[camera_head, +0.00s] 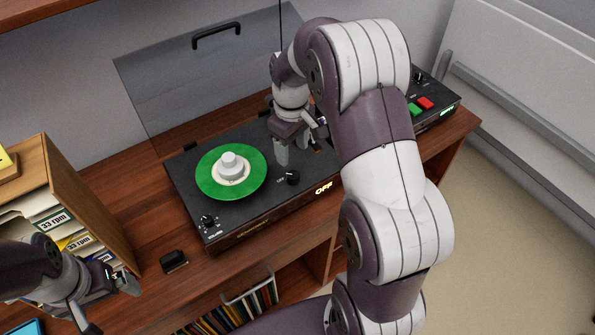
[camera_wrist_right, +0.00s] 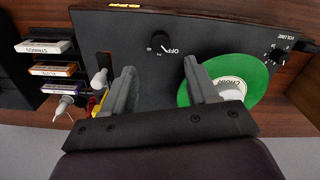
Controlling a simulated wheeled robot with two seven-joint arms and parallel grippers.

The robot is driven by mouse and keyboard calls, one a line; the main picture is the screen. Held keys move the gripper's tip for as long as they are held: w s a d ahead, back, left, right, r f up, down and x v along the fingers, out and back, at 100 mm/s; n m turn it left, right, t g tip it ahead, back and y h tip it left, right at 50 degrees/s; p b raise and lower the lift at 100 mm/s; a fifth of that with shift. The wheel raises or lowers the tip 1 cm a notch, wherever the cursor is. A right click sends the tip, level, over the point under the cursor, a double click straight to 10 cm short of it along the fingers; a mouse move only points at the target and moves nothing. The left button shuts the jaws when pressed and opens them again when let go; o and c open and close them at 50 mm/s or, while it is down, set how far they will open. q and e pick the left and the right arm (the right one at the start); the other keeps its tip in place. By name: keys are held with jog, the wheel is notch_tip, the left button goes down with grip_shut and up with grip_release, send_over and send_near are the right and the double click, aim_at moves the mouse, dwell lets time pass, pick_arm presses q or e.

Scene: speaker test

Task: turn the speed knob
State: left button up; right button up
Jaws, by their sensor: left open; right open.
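The speed knob (camera_head: 292,177) is a small black dial on the dark turntable deck (camera_head: 225,225), right of the green record (camera_head: 215,186). In the right wrist view the knob (camera_wrist_right: 160,41) shows beside an "OFF" mark, beyond and between the fingertips. My right gripper (camera_head: 295,154) is open and empty above the deck, just behind the knob in the head view; its two fingers also show in the right wrist view (camera_wrist_right: 161,82). It appears apart from the knob. My left gripper (camera_head: 110,306) is open and empty at the lower left, far from the turntable.
A raised clear lid (camera_head: 190,80) stands behind the deck. A volume knob (camera_head: 208,222) sits at its front left corner. A small black block (camera_head: 173,261) lies on the wooden table. A wooden record box (camera_head: 90,205) stands left. Red and green buttons (camera_head: 425,103) are at right.

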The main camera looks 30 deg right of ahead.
aim_at(292, 174)
notch_tip(292, 174, down, 9)
jog(key=shift+w+f, duration=0.1)
jog(key=shift+a, duration=0.1)
jog(key=c, duration=1.1)
